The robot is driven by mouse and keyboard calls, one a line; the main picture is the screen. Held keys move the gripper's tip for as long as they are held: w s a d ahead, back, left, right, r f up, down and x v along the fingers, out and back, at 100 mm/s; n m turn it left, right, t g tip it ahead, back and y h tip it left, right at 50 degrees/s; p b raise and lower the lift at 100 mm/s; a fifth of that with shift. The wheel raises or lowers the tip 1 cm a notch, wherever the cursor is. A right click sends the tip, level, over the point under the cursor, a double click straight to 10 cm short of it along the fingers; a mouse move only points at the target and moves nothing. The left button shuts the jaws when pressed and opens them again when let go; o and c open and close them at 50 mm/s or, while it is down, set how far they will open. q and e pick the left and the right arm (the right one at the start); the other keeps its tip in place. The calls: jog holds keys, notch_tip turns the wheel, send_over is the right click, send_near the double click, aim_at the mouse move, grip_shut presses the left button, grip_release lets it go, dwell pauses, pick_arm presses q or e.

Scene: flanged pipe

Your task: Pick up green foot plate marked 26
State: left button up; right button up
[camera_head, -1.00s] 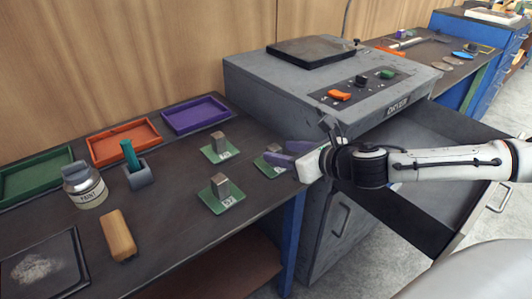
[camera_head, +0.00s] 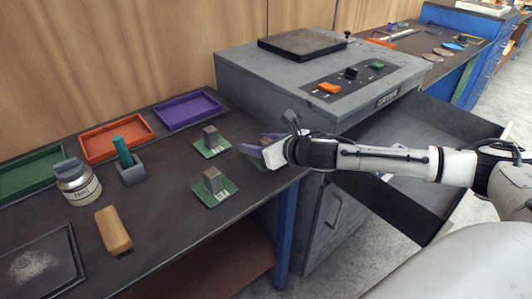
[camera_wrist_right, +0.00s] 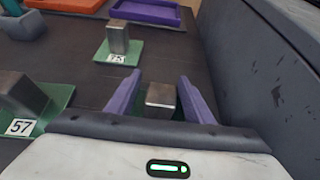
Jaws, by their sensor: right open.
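My right gripper (camera_head: 259,145) is open, with purple fingers around a grey metal block (camera_wrist_right: 161,95) that stands on a green plate (camera_wrist_right: 150,113). I cannot see a gap or contact clearly, and this plate's number is hidden. In the head view the gripper covers most of that plate. Two other green plates with grey blocks are in view. The one marked 57 (camera_wrist_right: 58,97) is at the left of the wrist view and nearer in the head view (camera_head: 226,195). The one marked 75 (camera_wrist_right: 103,50) is farther back (camera_head: 212,152). My left gripper is not in view.
The grey dryer (camera_head: 300,75) stands close right of the gripper, its drawer (camera_head: 400,205) open. Purple (camera_head: 189,108), orange (camera_head: 118,140) and green (camera_head: 30,172) trays line the back.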

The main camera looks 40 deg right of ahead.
grip_shut()
jog(key=shift+r, duration=0.15)
